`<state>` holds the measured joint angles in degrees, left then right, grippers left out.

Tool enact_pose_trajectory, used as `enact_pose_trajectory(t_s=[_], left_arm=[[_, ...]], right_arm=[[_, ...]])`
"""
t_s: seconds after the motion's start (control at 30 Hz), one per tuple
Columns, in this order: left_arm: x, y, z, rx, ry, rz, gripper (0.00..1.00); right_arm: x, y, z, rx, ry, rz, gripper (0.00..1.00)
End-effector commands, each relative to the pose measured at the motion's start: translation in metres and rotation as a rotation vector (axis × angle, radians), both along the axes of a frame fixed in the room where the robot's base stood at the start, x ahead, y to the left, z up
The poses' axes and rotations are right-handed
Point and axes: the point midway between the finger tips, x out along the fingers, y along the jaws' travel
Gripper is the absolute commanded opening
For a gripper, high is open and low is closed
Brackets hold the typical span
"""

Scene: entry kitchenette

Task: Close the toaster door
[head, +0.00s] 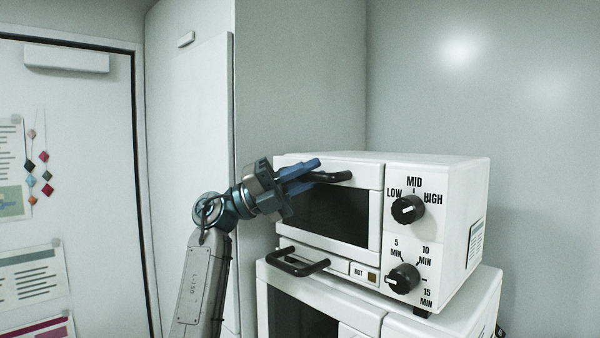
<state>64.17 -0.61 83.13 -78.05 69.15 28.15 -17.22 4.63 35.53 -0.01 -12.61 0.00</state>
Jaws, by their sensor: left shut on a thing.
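The white toaster oven (440,175) stands on top of a larger white appliance. Its door (335,215), with a dark window, looks shut or nearly shut against the front; I cannot tell whether a small gap is left. The black door handle (338,177) runs along the top of the door. My left gripper (308,178), with blue fingers, is at the left part of this handle and shut on it. The fingers hide the handle's left end. My right gripper is not in view.
Two black knobs (407,209) are on the toaster's right panel. A tall white cabinet (190,130) stands behind my left arm, with a door at the far left.

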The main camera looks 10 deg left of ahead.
Motion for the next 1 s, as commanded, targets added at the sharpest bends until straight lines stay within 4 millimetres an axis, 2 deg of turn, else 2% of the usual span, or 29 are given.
enact_pose_trajectory(t_s=[0.57, 0.6, 0.7, 1.0], left_arm=[[0.0043, -0.0032, -0.0002, 0.022, 0.029, 0.0, 0.0], [0.0043, -0.0032, -0.0002, 0.022, 0.029, 0.0, 0.2], [0.0042, -0.0031, -0.0001, 0.022, 0.028, 0.0, 0.38], [0.0041, -0.0015, -0.0009, 0.022, 0.027, 0.0, 0.38]], right_arm=[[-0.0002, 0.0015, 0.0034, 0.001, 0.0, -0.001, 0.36], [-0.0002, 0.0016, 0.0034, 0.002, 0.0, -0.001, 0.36], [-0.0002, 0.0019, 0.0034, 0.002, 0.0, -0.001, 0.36], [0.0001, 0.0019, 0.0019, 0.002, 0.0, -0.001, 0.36]])
